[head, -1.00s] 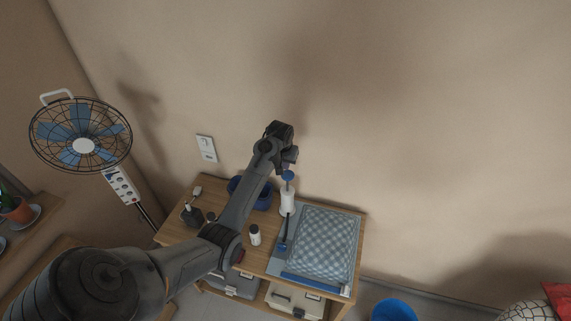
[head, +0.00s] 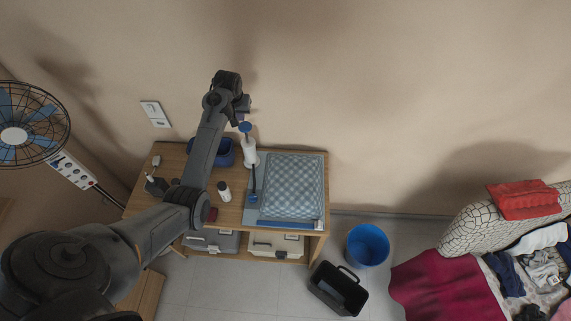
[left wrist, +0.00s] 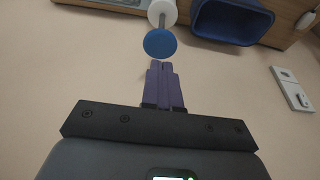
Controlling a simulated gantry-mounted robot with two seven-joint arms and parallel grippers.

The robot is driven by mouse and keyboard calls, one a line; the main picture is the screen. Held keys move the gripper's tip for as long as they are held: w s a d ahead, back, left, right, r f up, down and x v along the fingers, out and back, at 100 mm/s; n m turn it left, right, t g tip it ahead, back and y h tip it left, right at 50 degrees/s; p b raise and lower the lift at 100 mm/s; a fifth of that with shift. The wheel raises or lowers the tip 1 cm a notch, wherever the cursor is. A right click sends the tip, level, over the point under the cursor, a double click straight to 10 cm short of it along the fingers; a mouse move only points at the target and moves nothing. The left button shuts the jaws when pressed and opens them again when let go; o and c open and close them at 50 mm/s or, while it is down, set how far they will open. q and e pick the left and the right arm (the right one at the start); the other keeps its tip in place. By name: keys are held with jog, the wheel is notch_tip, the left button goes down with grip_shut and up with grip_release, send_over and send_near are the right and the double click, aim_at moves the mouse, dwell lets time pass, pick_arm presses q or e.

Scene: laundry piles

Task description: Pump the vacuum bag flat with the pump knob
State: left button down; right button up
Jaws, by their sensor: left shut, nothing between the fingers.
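The vacuum bag (head: 292,185), pale blue with a checked, puffed-up filling, lies on the wooden table. The white pump (head: 250,152) stands upright beside it, with a blue knob (head: 245,127) on top. A blue hose (head: 254,188) runs from the pump down to the bag. In the left wrist view the round blue knob (left wrist: 160,43) is just beyond the fingertips. My left gripper (head: 243,115) is above the knob; in the left wrist view its purple fingers (left wrist: 161,66) are shut together and empty, with a small gap to the knob. My right gripper is not in view.
A blue bin (head: 225,152) sits behind my arm on the table, with a small white bottle (head: 223,191) nearer. A blue bucket (head: 367,246) and dark basket (head: 338,288) stand on the floor. A sofa with clothes (head: 515,250) is at right; a fan (head: 14,134) at left.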

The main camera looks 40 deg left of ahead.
pick_arm(q)
notch_tip(320, 180, up, 8)
send_over(244, 125)
jog(key=s+d, duration=0.3)
jog(key=shift+a+f+b, duration=0.1)
jog(key=shift+a+b, duration=0.15)
jog(key=shift+b, duration=0.2)
jog(key=shift+f, duration=0.15)
jog(key=x, duration=0.4)
jog(key=p+x, duration=0.1)
jog(key=x, duration=0.3)
jog(key=p+x, duration=0.1)
jog(key=x, duration=0.3)
jog(key=shift+s+d+f, duration=0.15)
jog(key=shift+s+d, duration=0.1)
jog(key=shift+s, duration=0.05)
jog(key=shift+f, duration=0.8)
